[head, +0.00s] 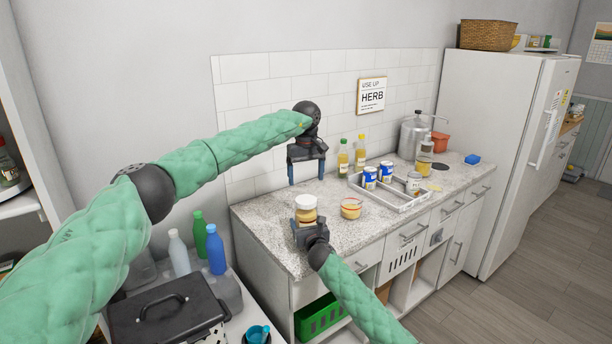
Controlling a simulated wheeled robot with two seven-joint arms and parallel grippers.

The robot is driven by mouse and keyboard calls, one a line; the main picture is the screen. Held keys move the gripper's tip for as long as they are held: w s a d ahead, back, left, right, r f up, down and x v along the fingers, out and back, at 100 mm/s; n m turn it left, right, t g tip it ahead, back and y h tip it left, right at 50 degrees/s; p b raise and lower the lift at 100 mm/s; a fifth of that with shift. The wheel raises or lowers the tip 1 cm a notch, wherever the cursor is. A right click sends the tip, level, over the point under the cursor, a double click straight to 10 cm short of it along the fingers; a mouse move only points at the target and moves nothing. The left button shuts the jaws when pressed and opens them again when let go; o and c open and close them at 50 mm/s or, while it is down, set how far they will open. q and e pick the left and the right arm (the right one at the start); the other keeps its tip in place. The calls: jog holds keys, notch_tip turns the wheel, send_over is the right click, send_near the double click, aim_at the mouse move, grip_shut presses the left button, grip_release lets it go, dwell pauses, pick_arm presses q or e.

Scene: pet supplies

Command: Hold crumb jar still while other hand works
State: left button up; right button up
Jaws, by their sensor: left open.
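A jar with a white lid and tan contents (305,213), which looks like the crumb jar, stands upright near the counter's left front part. My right gripper (308,228) is at the jar's lower part, coming from the front. Its fingers are mostly hidden, so I cannot see whether they press on the jar. My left gripper (307,172) points down, open and empty, above and behind the jar, apart from it. A second, low round container with tan contents and a reddish band (351,208) sits right of the jar.
A light tray (387,205) with blue-and-white cans stands farther right. Yellow bottles (343,158) and a metal dispenser (412,138) stand at the back. A blue item (473,159) lies at the far right. The counter's front left (268,232) is clear.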

aim_at(306, 199)
pick_arm(q)
jog(key=m, duration=0.6)
jog(key=shift+f, duration=3.95)
jog(key=shift+c, duration=0.4)
